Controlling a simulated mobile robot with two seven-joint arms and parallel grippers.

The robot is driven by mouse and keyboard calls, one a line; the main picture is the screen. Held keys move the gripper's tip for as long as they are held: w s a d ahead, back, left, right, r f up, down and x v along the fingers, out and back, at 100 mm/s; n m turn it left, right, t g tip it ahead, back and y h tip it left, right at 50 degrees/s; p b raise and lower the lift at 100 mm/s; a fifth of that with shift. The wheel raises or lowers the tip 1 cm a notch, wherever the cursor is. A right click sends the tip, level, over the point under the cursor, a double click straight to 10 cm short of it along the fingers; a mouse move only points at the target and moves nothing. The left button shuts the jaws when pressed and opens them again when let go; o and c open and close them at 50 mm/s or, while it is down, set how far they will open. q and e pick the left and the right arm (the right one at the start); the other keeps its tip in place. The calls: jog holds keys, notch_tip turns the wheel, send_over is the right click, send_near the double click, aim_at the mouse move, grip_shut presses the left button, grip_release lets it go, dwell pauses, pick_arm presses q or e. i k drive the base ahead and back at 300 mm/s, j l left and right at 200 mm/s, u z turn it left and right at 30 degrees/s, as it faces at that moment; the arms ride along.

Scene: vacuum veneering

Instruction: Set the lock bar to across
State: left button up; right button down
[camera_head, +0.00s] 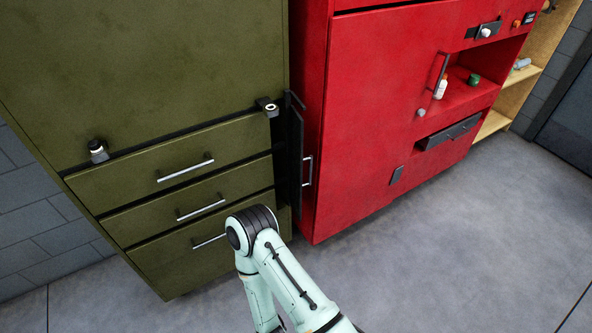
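The olive-green cabinet (130,65) has several drawers with silver bar handles. A dark upright bar (296,160), which looks like the lock bar, stands at the right edge of the drawer fronts, beside the red cabinet. It runs up and down and does not lie across the drawers. A small silver handle (307,171) shows at its right side; I cannot tell whether it belongs to the bar. A black fitting with a pale ring (270,107) sits near the bar's top. One of my arms reaches up from the bottom in front of the lowest drawer; neither gripper shows.
A black fitting (97,150) sits at the left above the top drawer. The red cabinet (375,90) stands close on the right, with an open niche holding a white bottle (441,89) and a green item (474,79). Grey floor (450,250) is clear in front.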

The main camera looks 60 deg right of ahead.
aim_at(294, 122)
jog(key=k+l+z, duration=0.15)
jog(key=l, duration=0.6)
jog(key=k+l+z, duration=0.1)
jog(key=l, duration=0.65)
jog(key=k+l+z, duration=0.15)
jog(key=l, duration=0.6)
jog(key=l+z, duration=0.1)
jog(key=l, duration=0.65)
jog(key=k, duration=0.05)
